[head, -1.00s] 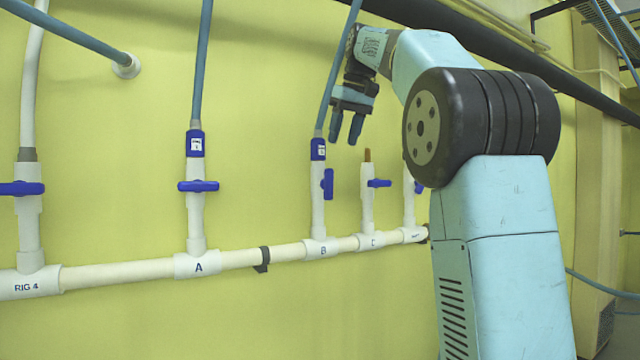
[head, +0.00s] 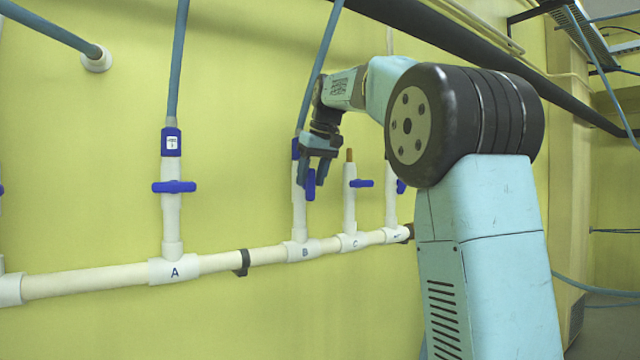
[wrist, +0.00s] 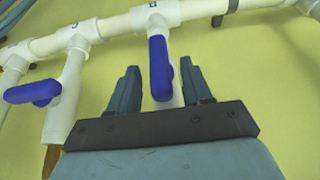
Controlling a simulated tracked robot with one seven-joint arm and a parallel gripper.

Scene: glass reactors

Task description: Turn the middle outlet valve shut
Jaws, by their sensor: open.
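The middle outlet B is a white upright branch with a blue valve handle (head: 310,185); this handle lies along its pipe, while the handles on A and C lie crosswise. The B handle also shows in the wrist view (wrist: 160,68), in the gap between the fingers as seen there. My gripper (head: 314,184) is open in front of valve B and partly covers the branch and handle. In the wrist view my gripper (wrist: 161,78) has a finger on either side of the handle, with visible gaps. I cannot tell how deep the handle sits between them.
Valve A (head: 174,187) stands well to the left. Valve C (head: 361,183) stands close on the right, with a bare brown stub on top; its handle also shows in the wrist view (wrist: 33,91). A blue hose (head: 322,70) rises from B beside my gripper. The white manifold (head: 215,262) runs below.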

